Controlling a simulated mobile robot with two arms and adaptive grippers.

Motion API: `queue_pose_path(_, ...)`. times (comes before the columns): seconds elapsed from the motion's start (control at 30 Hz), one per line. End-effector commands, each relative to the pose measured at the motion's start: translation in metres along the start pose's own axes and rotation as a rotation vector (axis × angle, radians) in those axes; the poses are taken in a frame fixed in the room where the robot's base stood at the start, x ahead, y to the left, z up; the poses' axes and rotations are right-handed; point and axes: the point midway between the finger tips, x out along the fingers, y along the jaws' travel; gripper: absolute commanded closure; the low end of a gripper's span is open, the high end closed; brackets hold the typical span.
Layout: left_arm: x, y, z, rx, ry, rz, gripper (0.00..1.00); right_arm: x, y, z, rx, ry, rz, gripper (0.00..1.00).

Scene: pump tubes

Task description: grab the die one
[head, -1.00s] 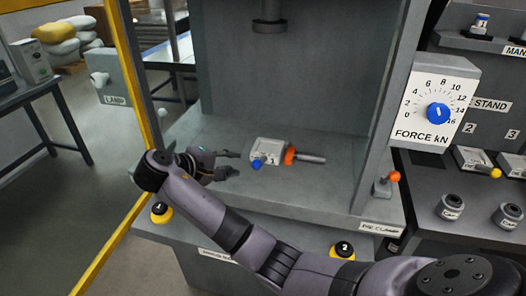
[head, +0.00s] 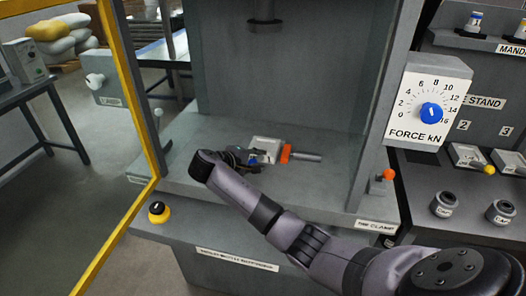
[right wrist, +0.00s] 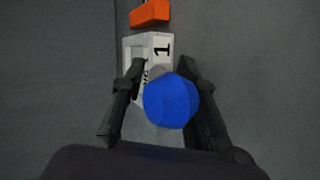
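The die one is a pale grey block (head: 265,146) on the grey press bed, with a blue knob (right wrist: 171,101) at its near end and an orange collar with a grey rod at its far end. The right wrist view shows the block (right wrist: 150,45) marked "1". My right gripper (head: 240,157) is at the block's left end in the head view. In the right wrist view its two fingers (right wrist: 162,85) are apart, one on each side of the block and knob. I cannot tell whether they touch it. My left gripper is not in view.
The press bed (head: 320,185) is open in front, between a grey right column (head: 377,110) and a yellow frame (head: 135,100) at left. A red-tipped lever (head: 388,176) stands at the bed's right edge. More dies and cups sit on the right stand.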

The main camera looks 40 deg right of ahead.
Motion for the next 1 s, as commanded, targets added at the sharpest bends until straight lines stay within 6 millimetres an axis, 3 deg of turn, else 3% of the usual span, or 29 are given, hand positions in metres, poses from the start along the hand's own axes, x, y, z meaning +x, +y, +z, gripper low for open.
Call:
queue_pose_path(0.23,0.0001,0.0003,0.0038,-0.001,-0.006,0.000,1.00,0.0010,-0.0002,-0.0002,0.001,0.001,-0.001,0.73)
queue_pose_path(0.63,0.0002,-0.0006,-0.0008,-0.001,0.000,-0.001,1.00,0.0007,-0.0002,-0.0002,0.001,0.001,-0.001,1.00)
queue_pose_path(1.0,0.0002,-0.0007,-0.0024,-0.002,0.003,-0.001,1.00,0.0006,-0.0003,-0.0002,0.000,0.000,-0.001,1.00)
